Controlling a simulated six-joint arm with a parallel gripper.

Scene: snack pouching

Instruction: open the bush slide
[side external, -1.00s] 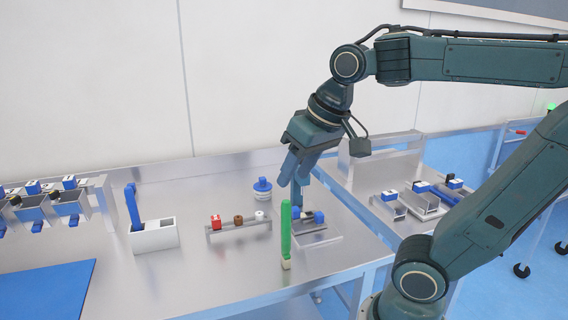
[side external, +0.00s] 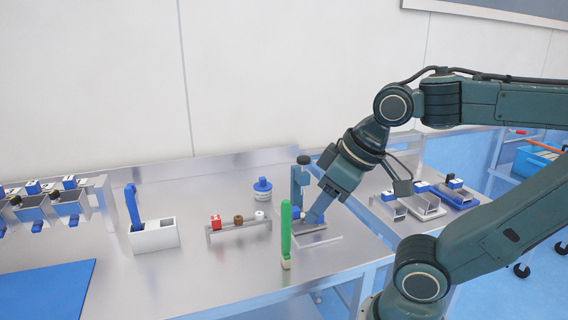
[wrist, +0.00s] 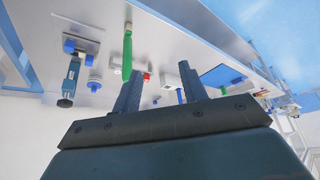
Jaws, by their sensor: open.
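A blue-grey upright press (side external: 299,182) with a black top knob stands on a metal plate (side external: 325,238), with a small blue block (side external: 295,212) low on it. I cannot tell for sure which part is the bush slide. My gripper (side external: 309,218) points down and left, and its tip overlaps the low part of the press in the side view; contact cannot be told. In the wrist view, my gripper (wrist: 159,69) has its two fingers apart with nothing held. There the press (wrist: 70,80) and its blue block (wrist: 70,46) lie left of the fingers.
A green-handled brush (side external: 285,230) stands upright in front of the press. To the left are a rack (side external: 240,230) with red, brown and white pieces, a blue-lidded jar (side external: 262,190) and a white holder (side external: 154,236). Metal trays (side external: 425,205) lie to the right.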

